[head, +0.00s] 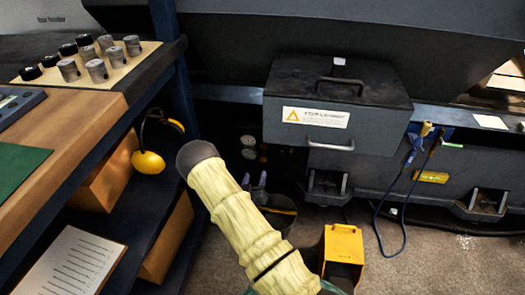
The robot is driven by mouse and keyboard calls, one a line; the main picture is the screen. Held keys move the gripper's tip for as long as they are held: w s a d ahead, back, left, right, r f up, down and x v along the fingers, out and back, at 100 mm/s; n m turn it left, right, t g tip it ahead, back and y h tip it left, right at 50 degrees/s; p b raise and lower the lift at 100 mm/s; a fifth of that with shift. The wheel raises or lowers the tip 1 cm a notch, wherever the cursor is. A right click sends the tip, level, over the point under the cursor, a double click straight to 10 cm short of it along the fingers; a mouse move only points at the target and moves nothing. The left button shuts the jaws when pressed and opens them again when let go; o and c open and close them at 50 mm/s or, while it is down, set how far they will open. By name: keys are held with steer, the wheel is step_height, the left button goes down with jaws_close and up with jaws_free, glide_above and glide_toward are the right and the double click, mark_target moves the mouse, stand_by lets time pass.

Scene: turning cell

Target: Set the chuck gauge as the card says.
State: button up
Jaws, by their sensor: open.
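I do not see a chuck gauge that I can make out in the head view. A white sheet with lines of print (70,265) lies at the lower left; its text is too small to read, and I cannot tell if it is the card. My arm, in a pale yellow sleeve with a dark rounded end, rises from the bottom middle.
A wooden bench (75,135) at left holds a tray of several cylindrical parts (120,72). Yellow earmuffs (148,162) hang below. A grey lidded box (390,105) juts from the machine. An orange-yellow box (343,243) stands on the floor, with clear floor to its right.

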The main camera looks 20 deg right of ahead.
mark_target(263, 146)
steer(key=b+x, duration=0.5)
steer(key=x, duration=1.1)
steer(key=shift+w+d+f+b, duration=0.1)
steer(key=shift+w+d+b, duration=0.1)
steer(key=shift+b, duration=0.15)
steer(key=shift+w+d, duration=0.25)
steer(key=shift+w, duration=0.1)
steer(key=c, duration=1)
